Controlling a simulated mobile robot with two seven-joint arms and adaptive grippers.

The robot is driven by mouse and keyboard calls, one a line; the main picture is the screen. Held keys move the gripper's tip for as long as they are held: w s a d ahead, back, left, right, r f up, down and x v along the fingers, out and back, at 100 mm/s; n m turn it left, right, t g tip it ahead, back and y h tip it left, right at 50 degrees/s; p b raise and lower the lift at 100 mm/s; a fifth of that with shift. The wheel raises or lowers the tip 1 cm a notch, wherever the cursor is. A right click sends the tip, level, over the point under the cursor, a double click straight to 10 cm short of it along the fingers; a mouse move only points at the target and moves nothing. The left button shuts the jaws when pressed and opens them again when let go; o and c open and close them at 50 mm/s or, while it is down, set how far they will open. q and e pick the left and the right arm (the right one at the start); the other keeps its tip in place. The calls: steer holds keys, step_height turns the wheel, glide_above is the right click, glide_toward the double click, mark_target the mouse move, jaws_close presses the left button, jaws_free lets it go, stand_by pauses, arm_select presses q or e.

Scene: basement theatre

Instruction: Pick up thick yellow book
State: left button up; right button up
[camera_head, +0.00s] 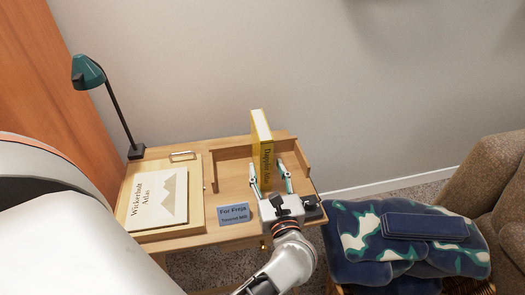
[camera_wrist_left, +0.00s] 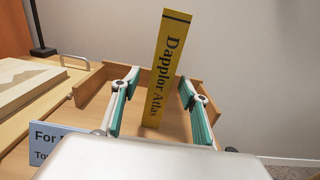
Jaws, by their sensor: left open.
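The thick yellow book (camera_head: 262,143), titled "Dapplor Atlas", stands upright in a low wooden book holder (camera_head: 215,172) on the desk, spine toward me. It also stands in the middle of the left wrist view (camera_wrist_left: 165,70), slightly tilted there. My left gripper (camera_head: 269,180) is open, one finger to each side of the book's lower part in the head view. In the left wrist view the open fingers (camera_wrist_left: 160,95) frame the spine, with space on both sides. I cannot tell how far the fingertips reach along the covers. My right gripper is not in view.
A large pale book, "Wickerholt Atlas" (camera_head: 150,205), lies on a wooden board at the desk's left. A blue "For Freja" sign (camera_head: 233,214) stands at the front. A green lamp (camera_head: 88,73) rises behind. Dark blue patterned cloth (camera_head: 360,245) and a brown armchair (camera_head: 500,175) are right.

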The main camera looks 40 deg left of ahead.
arm_select(q)
steer(key=shift+x, duration=3.1)
jaws_close()
steer(key=shift+r, duration=0.15)
